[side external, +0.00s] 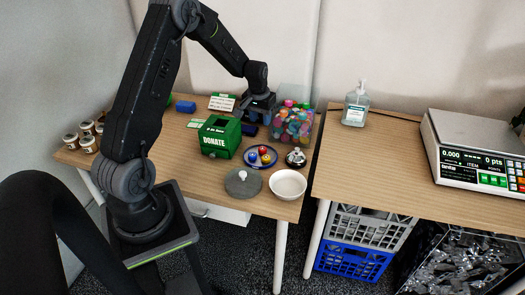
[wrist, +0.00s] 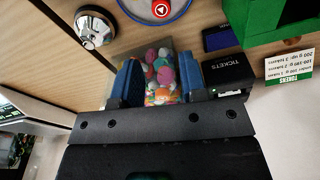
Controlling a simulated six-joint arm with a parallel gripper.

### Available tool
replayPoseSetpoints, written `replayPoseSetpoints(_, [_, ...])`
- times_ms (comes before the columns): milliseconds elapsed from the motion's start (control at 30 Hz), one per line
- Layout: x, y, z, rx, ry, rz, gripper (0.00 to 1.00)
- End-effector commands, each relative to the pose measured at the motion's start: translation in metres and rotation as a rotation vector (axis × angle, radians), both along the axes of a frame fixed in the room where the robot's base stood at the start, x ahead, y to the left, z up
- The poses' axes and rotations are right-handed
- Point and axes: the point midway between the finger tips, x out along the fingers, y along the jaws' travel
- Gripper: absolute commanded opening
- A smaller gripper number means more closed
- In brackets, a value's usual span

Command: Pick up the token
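Nothing in view is clearly labelled as the token. A blue plate (side external: 251,161) holds small round pieces, among them a red one (side external: 263,150), which may be tokens. In the wrist view, the plate (wrist: 185,5) is cut by the top edge and shows a red round piece (wrist: 160,9) with a white mark. My gripper (side external: 262,108) is above the back of the table, beyond the plate and beside the clear bin. In the wrist view, my gripper's blue fingers (wrist: 158,82) stand wide apart, with nothing held between them.
A clear bin (side external: 307,137) of colourful balls stands right of my gripper. A green donate box (side external: 220,136), black tickets box (wrist: 225,73), silver bell (side external: 296,158), white bowl (side external: 289,184) and grey lid-like disc (side external: 243,183) crowd the plate. A tokens sign (wrist: 289,66) stands behind.

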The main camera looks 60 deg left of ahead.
Motion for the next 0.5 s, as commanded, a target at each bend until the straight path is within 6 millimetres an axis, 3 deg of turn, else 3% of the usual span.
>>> replayPoseSetpoints(500, [0.007, 0.008, -0.081, -0.004, 0.005, 0.005, 0.39])
